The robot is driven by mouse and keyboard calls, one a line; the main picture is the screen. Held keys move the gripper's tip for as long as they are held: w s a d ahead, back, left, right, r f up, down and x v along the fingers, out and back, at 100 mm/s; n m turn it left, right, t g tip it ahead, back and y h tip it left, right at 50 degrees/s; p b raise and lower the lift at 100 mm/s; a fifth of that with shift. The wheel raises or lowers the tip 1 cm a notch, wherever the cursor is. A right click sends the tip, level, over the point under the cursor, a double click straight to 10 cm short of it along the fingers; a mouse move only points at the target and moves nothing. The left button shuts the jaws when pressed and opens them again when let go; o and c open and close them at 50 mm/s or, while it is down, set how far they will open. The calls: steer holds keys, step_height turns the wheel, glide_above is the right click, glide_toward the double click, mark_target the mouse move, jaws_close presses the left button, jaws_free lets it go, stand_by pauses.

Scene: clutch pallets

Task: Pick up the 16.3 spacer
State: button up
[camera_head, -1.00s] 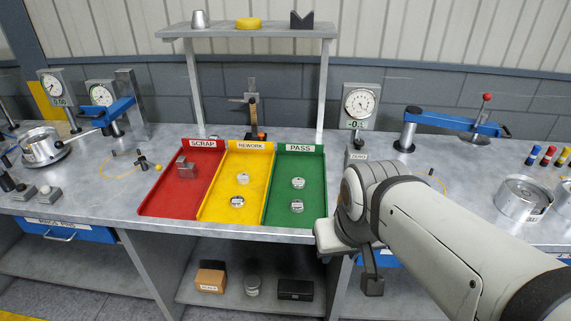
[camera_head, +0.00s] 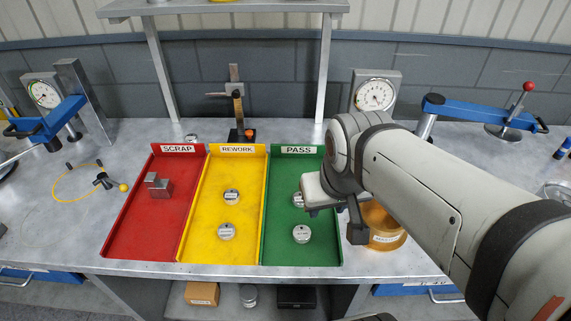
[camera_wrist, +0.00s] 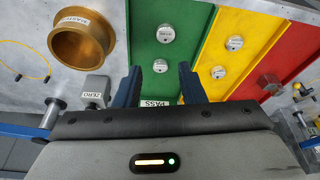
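Several small silver discs with labels too small to read lie in the trays, so I cannot tell which is the 16.3 spacer. In the green PASS tray (camera_head: 283,255), one disc (camera_head: 302,234) lies near the front and another (camera_head: 298,199) lies behind it, partly hidden by my arm. In the yellow REWORK tray (camera_head: 197,252) lie a rear disc (camera_head: 232,196) and a front disc (camera_head: 226,231). My gripper (camera_wrist: 160,70) is open and empty in the wrist view. Its blue fingers point towards the PASS tray, with a disc (camera_wrist: 160,66) showing between them.
A bronze ring (camera_head: 388,239) stands right of the PASS tray, partly behind my arm. The red SCRAP tray (camera_head: 125,245) holds a grey stepped block (camera_head: 158,187). A dial gauge (camera_head: 375,94) and a gauge stand (camera_head: 237,110) rise behind. Shelf posts flank the trays.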

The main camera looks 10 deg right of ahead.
steer(key=shift+o, duration=0.2)
steer(key=shift+s, duration=0.15)
steer(key=shift+o, duration=0.8)
steer(key=shift+d+f, duration=0.1)
steer(key=o, duration=0.5)
steer(key=shift+m+h, duration=0.5)
steer(key=shift+m, duration=0.4)
steer(key=w+f+b, duration=0.1)
steer(key=w+f, duration=0.1)
steer(key=w, duration=0.1)
steer(key=w+f+b, duration=0.2)
steer(key=w, duration=0.1)
steer(key=w+d+f+b, duration=0.1)
steer(key=w+f+b, duration=0.1)
steer(key=w+f, duration=0.1)
steer(key=shift+w, duration=0.1)
steer(key=shift+o, duration=0.2)
steer(key=m+b, duration=0.2)
steer(key=b, duration=0.2)
glide_toward(300, 200)
steer(key=shift+t, duration=0.5)
steer(key=shift+x, duration=4.15)
